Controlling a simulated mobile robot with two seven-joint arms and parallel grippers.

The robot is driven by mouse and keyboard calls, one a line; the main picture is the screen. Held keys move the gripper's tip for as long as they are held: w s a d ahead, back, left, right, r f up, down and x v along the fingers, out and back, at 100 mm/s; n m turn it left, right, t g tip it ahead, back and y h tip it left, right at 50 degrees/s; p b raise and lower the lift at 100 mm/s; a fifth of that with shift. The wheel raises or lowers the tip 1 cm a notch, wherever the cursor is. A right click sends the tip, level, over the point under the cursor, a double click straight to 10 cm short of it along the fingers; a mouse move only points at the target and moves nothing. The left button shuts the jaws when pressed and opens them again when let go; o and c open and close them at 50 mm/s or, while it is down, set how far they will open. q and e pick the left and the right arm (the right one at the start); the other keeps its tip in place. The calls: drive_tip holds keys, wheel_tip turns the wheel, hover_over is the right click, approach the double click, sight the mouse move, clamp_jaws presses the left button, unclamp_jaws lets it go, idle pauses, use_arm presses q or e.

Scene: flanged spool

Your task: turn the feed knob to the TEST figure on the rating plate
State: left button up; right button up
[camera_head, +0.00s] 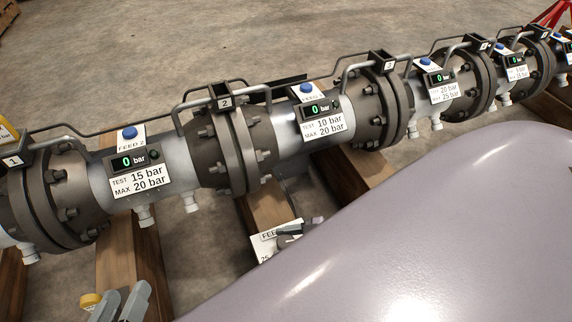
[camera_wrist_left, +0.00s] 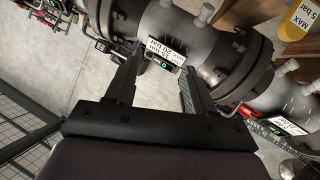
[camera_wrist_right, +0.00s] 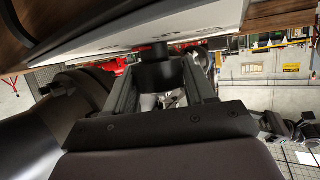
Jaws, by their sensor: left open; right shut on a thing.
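A white feed panel (camera_head: 264,246) shows low in the middle of the head view. "FEE" and "25" are readable on it; the rest is hidden by my right arm. My right gripper (camera_head: 290,232) is at this panel. In the right wrist view its fingers are shut on a dark round knob (camera_wrist_right: 155,72) under the panel's edge. The knob's setting cannot be read. Rating plates on the pipe read TEST 15, MAX 20 bar (camera_head: 139,181), TEST 10, MAX 20 bar (camera_head: 324,126), and 20 over 25 bar (camera_head: 442,92). My left gripper (camera_head: 120,304) is open and empty.
The flanged pipe (camera_head: 290,143) runs across on wooden beams (camera_head: 133,262). Its black gauges show 0 (camera_head: 130,161), with blue caps above. Tags 1, 2 and 3 mark the flanges. A yellow cap (camera_head: 90,299) is beside my left gripper. Bare floor lies behind.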

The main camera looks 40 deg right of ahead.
drive_tip(key=m+t+h+p, duration=0.2)
drive_tip(key=m, duration=0.1)
drive_tip(key=shift+a+r+p, duration=0.15)
drive_tip(key=shift+r+p, duration=0.05)
drive_tip(key=shift+p, duration=0.1)
use_arm(q)
drive_tip(key=shift+s+a+r+m+y+p, duration=0.15)
drive_tip(key=shift+a+r+y+p, duration=0.1)
drive_tip(key=shift+a+y, duration=0.25)
drive_tip(key=shift+s+a+r+m+y+p, duration=0.1)
drive_tip(key=shift+s+a+y+p, duration=0.15)
drive_tip(key=shift+a, duration=0.45)
drive_tip(key=shift+s+a+r+m+y+p, duration=0.15)
drive_tip(key=shift+a+r+y+p, duration=0.1)
drive_tip(key=shift+a+y, duration=0.3)
use_arm(e)
drive_tip(key=shift+f+m+t+h, duration=0.1)
drive_tip(key=shift+m+t+h, duration=0.7)
drive_tip(key=shift+m+h, duration=0.45)
use_arm(q)
drive_tip(key=shift+a, duration=0.15)
use_arm(e)
drive_tip(key=shift+h, duration=0.45)
drive_tip(key=o, duration=0.9)
drive_tip(key=shift+o, duration=0.2)
